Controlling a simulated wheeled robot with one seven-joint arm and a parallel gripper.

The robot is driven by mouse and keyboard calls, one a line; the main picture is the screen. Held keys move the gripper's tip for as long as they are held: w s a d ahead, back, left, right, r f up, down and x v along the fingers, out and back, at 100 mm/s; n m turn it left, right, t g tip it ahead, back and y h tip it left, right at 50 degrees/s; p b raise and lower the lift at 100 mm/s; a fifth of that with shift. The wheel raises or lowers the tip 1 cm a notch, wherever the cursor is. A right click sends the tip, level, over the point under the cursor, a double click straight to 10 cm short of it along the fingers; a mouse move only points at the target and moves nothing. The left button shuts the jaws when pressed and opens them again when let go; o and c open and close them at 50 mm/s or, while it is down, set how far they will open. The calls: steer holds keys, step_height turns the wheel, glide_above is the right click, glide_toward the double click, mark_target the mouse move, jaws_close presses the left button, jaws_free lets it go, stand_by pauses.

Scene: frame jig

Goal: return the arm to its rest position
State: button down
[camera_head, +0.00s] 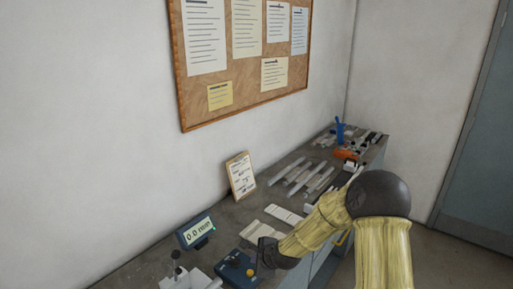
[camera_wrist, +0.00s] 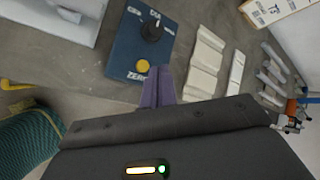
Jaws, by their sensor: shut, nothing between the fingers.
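My arm, in a yellow sleeve, reaches in from the lower right of the head view over the bench (camera_head: 150,262). My gripper's fingers (camera_wrist: 159,87) show in the wrist view, dark purple, closed together and empty. They point at the blue box (camera_wrist: 126,62), close to its yellow button (camera_wrist: 143,66) marked ZERO. Whether they touch the box I cannot tell. In the head view the blue box (camera_head: 233,271) lies just left of my dark wrist, and the fingertips are hard to make out there.
A display (camera_head: 195,231) reading 0.0 mm stands left of my wrist. Pale grooved blocks (camera_wrist: 207,60) lie beside the blue box. A clipboard (camera_head: 241,176) leans on the wall. Strips (camera_head: 300,176), an orange tool (camera_head: 345,154) and a blue item (camera_head: 340,130) lie farther along.

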steer(key=s+d+r+n+g+h, duration=0.1)
steer(key=s+d+r+n, duration=0.2)
steer(key=s+d+n, duration=0.2)
steer(key=s+d+r+n+g+h, duration=0.2)
steer(key=s+d+r+n, duration=0.2)
steer(key=s+n, duration=0.3)
steer(key=s+d+r+n+g+h, duration=0.1)
steer(key=s+d+r+n, duration=0.2)
steer(key=s, duration=0.9)
steer(key=d+n, duration=0.3)
steer(key=shift+s+d+r+h, duration=0.15)
steer(key=shift+s+d+h, duration=0.1)
steer(key=shift+d+h, duration=0.05)
steer(key=shift+d, duration=0.1)
